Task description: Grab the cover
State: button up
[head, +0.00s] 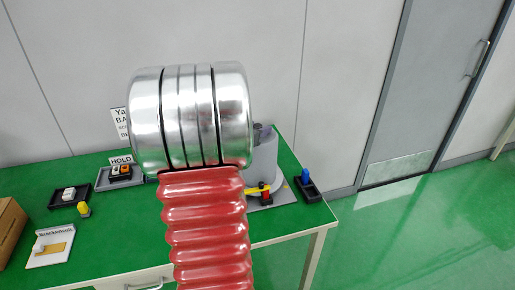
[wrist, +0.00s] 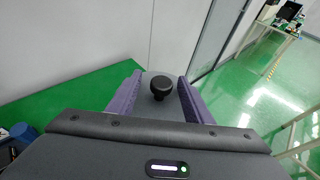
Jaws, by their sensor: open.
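The cover looks to be the grey top with a round black knob (wrist: 161,86) in the wrist view. My gripper (wrist: 160,77) is open, its two purple fingers on the left and right of the knob with gaps at both sides. I cannot tell how far the fingertips are above the grey surface. In the head view a grey cylindrical container (head: 265,158) stands at the right end of the green table, partly hidden behind my arm.
The green table (head: 110,240) holds a dark tray with a white block (head: 68,194), a HOLD sign (head: 121,160), a yellow piece (head: 84,209), a white board (head: 51,246) and a cardboard box (head: 10,228).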

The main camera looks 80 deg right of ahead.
jog(key=shift+c, duration=0.4)
grip_shut()
